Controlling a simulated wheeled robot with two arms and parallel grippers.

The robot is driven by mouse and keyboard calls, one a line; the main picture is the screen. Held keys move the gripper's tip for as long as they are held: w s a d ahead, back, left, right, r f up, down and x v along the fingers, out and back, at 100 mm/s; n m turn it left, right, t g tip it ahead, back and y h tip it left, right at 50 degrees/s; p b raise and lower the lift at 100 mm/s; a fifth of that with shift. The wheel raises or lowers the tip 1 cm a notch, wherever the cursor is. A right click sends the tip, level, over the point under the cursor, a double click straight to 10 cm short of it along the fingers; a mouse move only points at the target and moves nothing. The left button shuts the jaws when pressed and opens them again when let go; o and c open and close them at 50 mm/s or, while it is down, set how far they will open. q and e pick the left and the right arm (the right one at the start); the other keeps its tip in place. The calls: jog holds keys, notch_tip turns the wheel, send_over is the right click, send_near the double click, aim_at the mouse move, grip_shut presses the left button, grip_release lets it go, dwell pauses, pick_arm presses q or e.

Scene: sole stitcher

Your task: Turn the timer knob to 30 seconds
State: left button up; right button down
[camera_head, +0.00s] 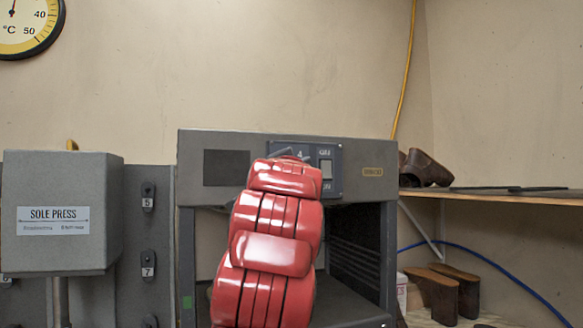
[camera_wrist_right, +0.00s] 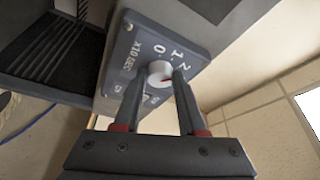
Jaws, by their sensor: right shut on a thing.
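The timer knob (camera_wrist_right: 157,70) is a small pale round knob on a dark dial plate (camera_wrist_right: 142,32) in the right wrist view. The knob's exact pointer direction is too small to tell. In the head view, my red right arm hides the knob, and the grey machine's control panel (camera_head: 337,158) shows beside it with a switch (camera_head: 326,169). My left gripper is out of view.
The grey machine (camera_head: 215,190) has an open bay below its panel. A sole press (camera_head: 62,215) stands at left. At right, a wooden shelf (camera_head: 500,198) holds brown shoes (camera_head: 425,168). A blue hose (camera_head: 490,261) runs below it.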

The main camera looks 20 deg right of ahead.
jog(key=shift+d+r+m+g+y+p, duration=0.1)
jog(key=shift+r+m+g+y+p, duration=0.15)
jog(key=shift+m+g+p, duration=0.8)
jog(key=shift+a+r+m+g+y+p, duration=0.1)
jog(key=shift+m+g+y+p, duration=0.15)
jog(key=shift+m+p, duration=1.65)
jog(key=shift+d+r+m+g+y+p, duration=0.1)
jog(key=shift+r+m+g+y+p, duration=0.15)
jog(key=shift+m+g+p, duration=1.1)
jog(key=shift+f+m+t+b, duration=0.1)
jog(key=shift+m+t+b, duration=0.25)
jog(key=shift+m+t, duration=0.35)
jog(key=shift+c, duration=2.4)
grip_release()
jog(key=shift+f, duration=0.1)
